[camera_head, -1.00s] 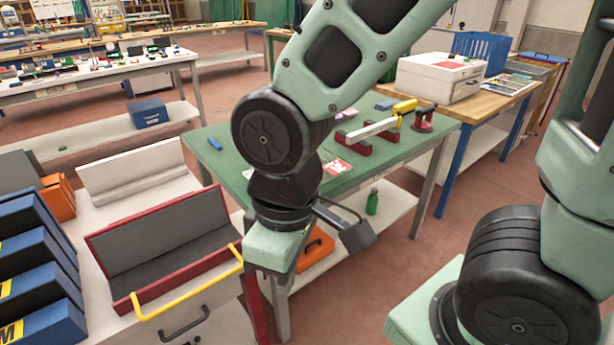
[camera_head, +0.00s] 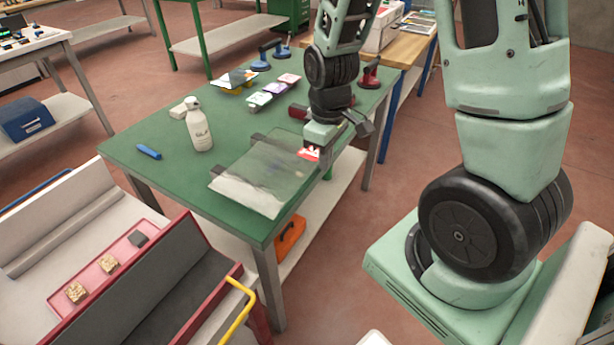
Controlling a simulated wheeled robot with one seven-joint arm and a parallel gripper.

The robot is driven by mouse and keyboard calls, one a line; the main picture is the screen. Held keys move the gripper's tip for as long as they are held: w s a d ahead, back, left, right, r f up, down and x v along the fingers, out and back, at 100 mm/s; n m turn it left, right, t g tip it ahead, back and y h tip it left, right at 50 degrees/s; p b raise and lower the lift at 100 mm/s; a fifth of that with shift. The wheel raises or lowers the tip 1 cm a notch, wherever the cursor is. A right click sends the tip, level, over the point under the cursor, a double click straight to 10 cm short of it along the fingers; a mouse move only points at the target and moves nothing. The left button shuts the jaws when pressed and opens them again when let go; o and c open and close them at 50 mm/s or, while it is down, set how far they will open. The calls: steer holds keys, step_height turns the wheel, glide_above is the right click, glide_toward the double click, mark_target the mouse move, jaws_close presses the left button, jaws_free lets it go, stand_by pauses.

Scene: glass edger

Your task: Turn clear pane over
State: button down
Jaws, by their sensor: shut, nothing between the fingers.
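The clear pane (camera_head: 262,168) lies on the green-topped table (camera_head: 160,186), near its front right edge. It is see-through, with a pale, whitish band along its near-left end. A red and white label (camera_head: 309,153) shows at its right side, beside my gripper. Dark supports show at its edges, but I cannot tell how it rests on them. My gripper (camera_head: 318,147) is over the right part of the pane. It is shut and empty; its fingertips are mostly hidden by the wrist, and I cannot tell whether they touch the pane.
Blue suction cups (camera_head: 261,62) and a red one (camera_head: 370,74) stand farther back. The table's left part is mostly clear.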

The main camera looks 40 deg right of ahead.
mark_target(294, 179)
steer(key=shift+w+a+f+p, duration=0.2)
steer(key=shift+w+f, duration=0.45)
steer(key=shift+f, duration=0.85)
steer(key=shift+w+a+f+p, duration=0.2)
steer(key=shift+w+f, duration=0.4)
steer(key=shift+f, duration=0.95)
steer(key=shift+w+a+f+p, duration=0.1)
steer(key=shift+w+a+f, duration=0.4)
steer(key=shift+f, duration=1)
steer(key=shift+w+d, duration=0.15)
steer(key=w, duration=0.2)
steer(key=w+a, duration=0.1)
steer(key=w, duration=0.1)
steer(key=shift+w+a+p, duration=0.1)
steer(key=shift+a+p, duration=0.1)
steer(key=shift+p, duration=0.15)
